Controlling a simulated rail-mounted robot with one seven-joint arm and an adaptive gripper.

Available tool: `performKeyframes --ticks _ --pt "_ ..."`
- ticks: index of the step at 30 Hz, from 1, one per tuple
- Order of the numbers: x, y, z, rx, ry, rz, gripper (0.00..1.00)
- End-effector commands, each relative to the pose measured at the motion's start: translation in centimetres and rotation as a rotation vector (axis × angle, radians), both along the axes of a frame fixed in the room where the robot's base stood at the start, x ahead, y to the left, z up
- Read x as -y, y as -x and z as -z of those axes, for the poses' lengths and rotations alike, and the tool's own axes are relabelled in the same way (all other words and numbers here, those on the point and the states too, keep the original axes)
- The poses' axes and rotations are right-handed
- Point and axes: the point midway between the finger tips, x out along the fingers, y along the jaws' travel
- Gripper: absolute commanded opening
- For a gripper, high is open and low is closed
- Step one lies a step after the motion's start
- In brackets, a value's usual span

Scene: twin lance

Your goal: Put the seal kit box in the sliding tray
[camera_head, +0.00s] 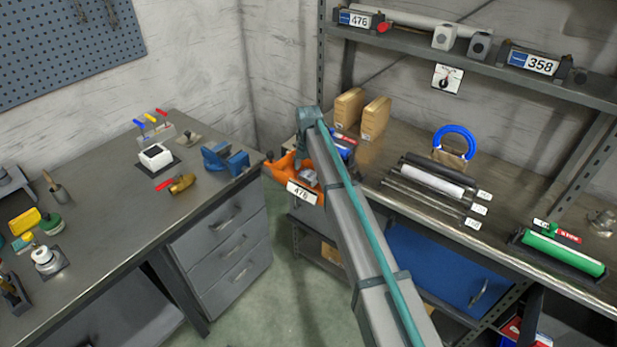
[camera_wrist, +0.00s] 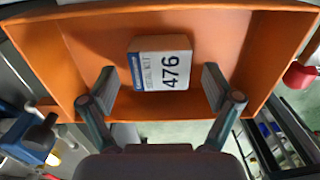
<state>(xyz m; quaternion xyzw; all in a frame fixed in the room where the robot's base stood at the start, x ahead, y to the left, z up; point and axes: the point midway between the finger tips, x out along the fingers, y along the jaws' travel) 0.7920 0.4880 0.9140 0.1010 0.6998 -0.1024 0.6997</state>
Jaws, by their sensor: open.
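The seal kit box (camera_wrist: 160,62) is a small tan box with a white and blue label reading SEAL KIT 476. In the wrist view it lies label up inside the orange sliding tray (camera_wrist: 95,45), seemingly on its floor, near the middle. My gripper (camera_wrist: 158,88) is open over the tray, its fingers on either side of the box with gaps visible. In the head view the orange tray (camera_head: 278,168) carries a 476 tag (camera_head: 303,192) at its front. My arm hides much of the tray there, and I cannot make out the box.
A workbench (camera_head: 110,220) with a blue vise (camera_head: 225,160) stands left. A second bench behind the arm holds tan boxes (camera_head: 375,118), rods and a green cylinder (camera_head: 563,253). The shelf above has parts labelled 476 and 358. Floor (camera_head: 290,290) between the benches is clear.

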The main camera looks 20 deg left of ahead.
Motion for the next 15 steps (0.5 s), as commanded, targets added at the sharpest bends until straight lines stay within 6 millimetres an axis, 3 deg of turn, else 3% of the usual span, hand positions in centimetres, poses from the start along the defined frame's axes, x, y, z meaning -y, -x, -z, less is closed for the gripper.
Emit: performKeyframes --ticks 9,15 --pt "-0.1 -0.1 -5.8 0.002 -0.002 0.000 0.89" --pt "-0.1 -0.1 -8.5 0.001 -0.001 0.000 0.89"
